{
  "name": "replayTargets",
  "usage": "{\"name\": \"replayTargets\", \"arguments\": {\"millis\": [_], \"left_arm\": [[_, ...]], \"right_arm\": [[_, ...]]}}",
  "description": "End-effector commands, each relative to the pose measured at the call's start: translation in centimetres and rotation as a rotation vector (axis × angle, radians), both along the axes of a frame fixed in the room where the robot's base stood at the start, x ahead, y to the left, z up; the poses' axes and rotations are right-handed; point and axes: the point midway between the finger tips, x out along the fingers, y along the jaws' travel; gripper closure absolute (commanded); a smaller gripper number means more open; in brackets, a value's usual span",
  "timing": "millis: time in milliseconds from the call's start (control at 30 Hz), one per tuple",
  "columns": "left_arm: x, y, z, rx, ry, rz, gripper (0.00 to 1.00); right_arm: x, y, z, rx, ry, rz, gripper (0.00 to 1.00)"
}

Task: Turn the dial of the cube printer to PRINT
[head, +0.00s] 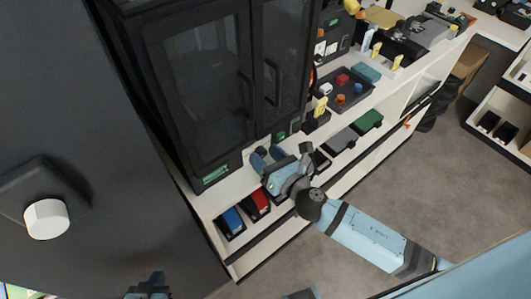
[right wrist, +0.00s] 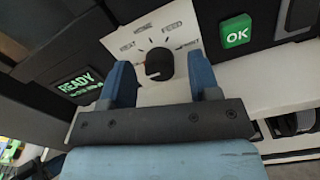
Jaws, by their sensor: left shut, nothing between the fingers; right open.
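The cube printer (head: 205,85) is a dark cabinet with two glazed doors on the white counter. Its black dial (right wrist: 158,64) sits on a pale panel in the right wrist view, ringed by marks and labels, with PRINT at the right. I cannot tell which label the dial points to. My right gripper (head: 268,156) is at the printer's lower front. Its open blue fingers (right wrist: 159,62) stand on either side of the dial, with gaps showing. My left gripper (head: 150,287) is shut and empty at the bottom edge of the head view, away from the printer.
A green OK button (right wrist: 237,31) is right of the dial and a lit READY display (right wrist: 78,84) left. A tray with coloured knobs (head: 343,90) is farther along. A white knob (head: 46,219) is on the dark panel at left.

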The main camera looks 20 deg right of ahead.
Motion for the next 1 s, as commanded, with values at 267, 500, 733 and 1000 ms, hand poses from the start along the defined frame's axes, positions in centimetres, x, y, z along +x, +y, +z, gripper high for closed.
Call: {"name": "replayTargets", "arguments": {"millis": [267, 500, 733, 1000], "left_arm": [[-0.05, 0.01, -0.12, 0.002, 0.003, -0.001, 1.00], [-0.05, -0.01, -0.08, 0.001, 0.002, -0.001, 1.00], [0.01, -0.06, 0.12, 0.000, -0.001, -0.001, 1.00], [0.00, -0.08, 0.01, -0.001, -0.001, -0.002, 1.00]], "right_arm": [[0.31, 0.17, -0.03, 0.002, 0.002, 0.000, 0.44], [0.30, 0.15, -0.02, 0.001, 0.001, 0.000, 0.85], [0.29, 0.15, -0.03, 0.007, 0.002, 0.000, 0.93], [0.28, 0.16, -0.06, 0.091, 0.033, 0.000, 0.93]]}}
